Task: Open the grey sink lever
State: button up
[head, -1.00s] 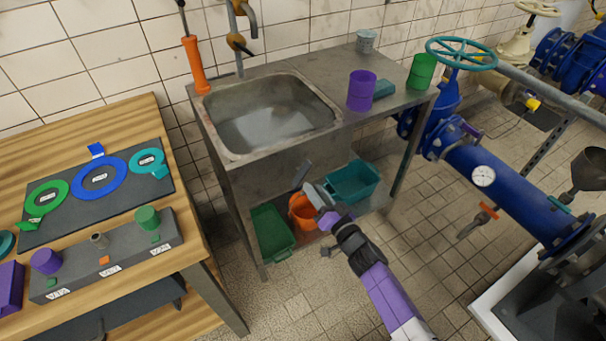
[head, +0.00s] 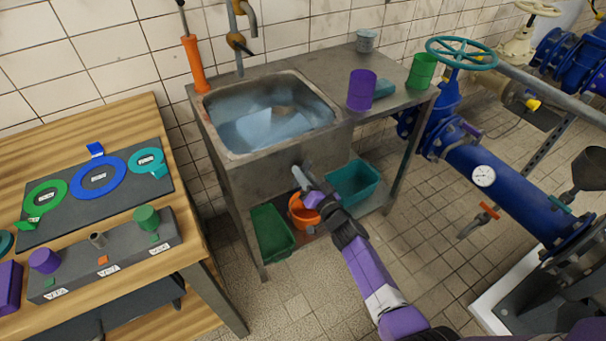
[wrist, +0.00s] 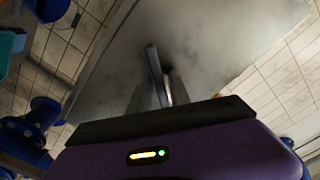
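The grey sink lever (head: 301,178) is on the front of the metal sink, low and right of the basin. It leans up to the left in the head view. My gripper (head: 314,196) is at the lever, just below the sink front. In the wrist view the lever (wrist: 152,62) runs down between the two fingers of my gripper (wrist: 162,88), which lie close on either side of it. The fingers look shut on it, though their contact is partly hidden. The sink basin (head: 228,139) has a bright bluish surface inside.
Green (head: 272,233), orange (head: 301,213) and teal (head: 352,183) bins are under the sink, close to my gripper. A wooden table (head: 190,230) stands left. Blue pipework (head: 515,180) is at right. Purple (head: 361,90) and green (head: 421,71) cups stand on the counter.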

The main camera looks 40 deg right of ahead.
grip_shut()
jog(key=shift+n, duration=0.3)
jog(key=n, duration=0.3)
jog(key=shift+n, duration=1.7)
jog(key=shift+a+b, duration=0.1)
jog(key=shift+b, duration=0.2)
jog(key=shift+o, duration=1.7)
grip_release()
